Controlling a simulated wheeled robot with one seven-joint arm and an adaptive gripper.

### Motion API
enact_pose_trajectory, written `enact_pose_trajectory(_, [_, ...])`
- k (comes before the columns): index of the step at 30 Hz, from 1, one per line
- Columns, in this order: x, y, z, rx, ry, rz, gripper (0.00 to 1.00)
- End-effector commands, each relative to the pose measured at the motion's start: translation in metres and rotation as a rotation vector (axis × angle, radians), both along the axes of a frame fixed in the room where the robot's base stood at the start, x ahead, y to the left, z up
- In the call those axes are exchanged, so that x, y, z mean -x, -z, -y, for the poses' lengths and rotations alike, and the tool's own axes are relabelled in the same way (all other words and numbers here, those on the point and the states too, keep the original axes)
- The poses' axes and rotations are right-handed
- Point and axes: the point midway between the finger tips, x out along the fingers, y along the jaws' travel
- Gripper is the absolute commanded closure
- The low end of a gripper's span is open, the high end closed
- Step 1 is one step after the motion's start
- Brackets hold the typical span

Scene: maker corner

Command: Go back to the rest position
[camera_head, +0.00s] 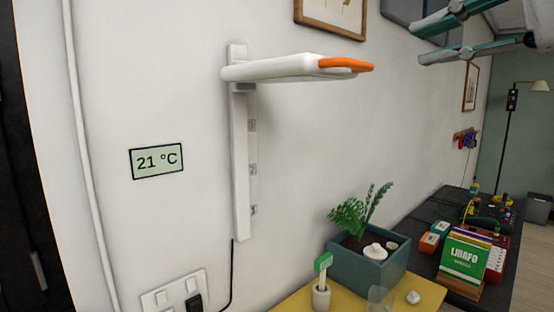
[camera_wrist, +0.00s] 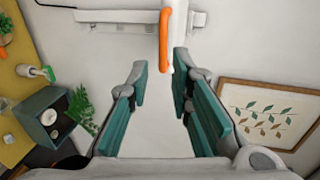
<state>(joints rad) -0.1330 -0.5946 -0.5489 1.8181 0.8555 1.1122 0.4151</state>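My gripper (camera_head: 436,40) is at the top right in the head view, with its two teal-padded fingers apart. In the wrist view my gripper (camera_wrist: 159,82) is open, with bare wall showing between the fingers. A white wall-mounted arm with an orange end piece (camera_head: 345,65) sticks out from a vertical white rail (camera_head: 240,165). In the head view it is left of my gripper and apart from it. In the wrist view the orange piece (camera_wrist: 164,40) lies just beyond the fingertips; I cannot tell the exact distance.
A framed leaf picture (camera_wrist: 266,115) hangs close to one finger in the wrist view. Below stand a planter (camera_head: 362,270) on a yellow table (camera_head: 297,301) and a dark bench with a green box (camera_head: 466,258). A 21 °C display (camera_head: 156,161) is on the wall.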

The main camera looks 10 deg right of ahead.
Motion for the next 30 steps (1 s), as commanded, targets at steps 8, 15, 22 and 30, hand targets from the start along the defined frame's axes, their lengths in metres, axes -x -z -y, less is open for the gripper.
enact_pose_trajectory(8, [0.010,0.134,-0.053,0.426,-0.117,-0.145,0.80])
enact_pose_trajectory(15, [0.053,0.278,-0.072,0.997,-0.339,-0.258,0.80])
enact_pose_trajectory(22, [0.083,0.342,-0.061,1.319,-0.500,-0.299,0.80])
enact_pose_trajectory(30, [0.085,0.348,-0.059,1.357,-0.520,-0.302,0.80])
